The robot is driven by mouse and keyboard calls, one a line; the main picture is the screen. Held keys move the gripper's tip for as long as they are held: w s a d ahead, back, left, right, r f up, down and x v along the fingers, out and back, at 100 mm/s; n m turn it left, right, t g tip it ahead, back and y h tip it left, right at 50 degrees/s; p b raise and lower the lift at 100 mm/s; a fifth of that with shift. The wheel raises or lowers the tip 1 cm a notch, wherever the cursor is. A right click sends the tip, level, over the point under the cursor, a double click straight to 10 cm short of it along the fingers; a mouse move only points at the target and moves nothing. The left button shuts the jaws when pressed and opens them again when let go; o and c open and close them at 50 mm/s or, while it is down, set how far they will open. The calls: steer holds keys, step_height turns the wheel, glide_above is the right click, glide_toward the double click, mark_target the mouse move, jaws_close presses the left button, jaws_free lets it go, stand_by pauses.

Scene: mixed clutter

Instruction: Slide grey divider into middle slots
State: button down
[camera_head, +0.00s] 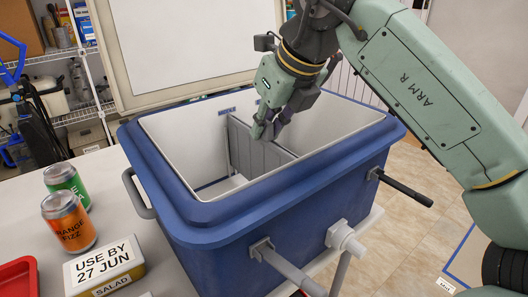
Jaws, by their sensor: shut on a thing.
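A blue cooler box (215,232) with a white inside stands open in the middle of the head view. The grey ribbed divider (247,153) stands upright inside it, running from the far wall towards the near right. My gripper (264,130) reaches down into the box from above and is shut on the divider's top edge. The divider's far edge is at the far wall, near a small blue label. The near wall hides its lower part and near end, so I cannot tell how deep it sits in the slots.
A green can (66,184), an orange can (69,222), a salad box (104,266) and a red tray (18,278) are on the table left of the cooler. Handles and a white tap (345,238) stick out from the cooler. A whiteboard (185,40) stands behind.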

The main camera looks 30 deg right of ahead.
mark_target(265, 140)
steer(key=shift+f+b, duration=1.15)
steer(key=shift+f, duration=0.4)
steer(key=c, duration=1.5)
jaws_free()
steer(key=v, duration=1.2)
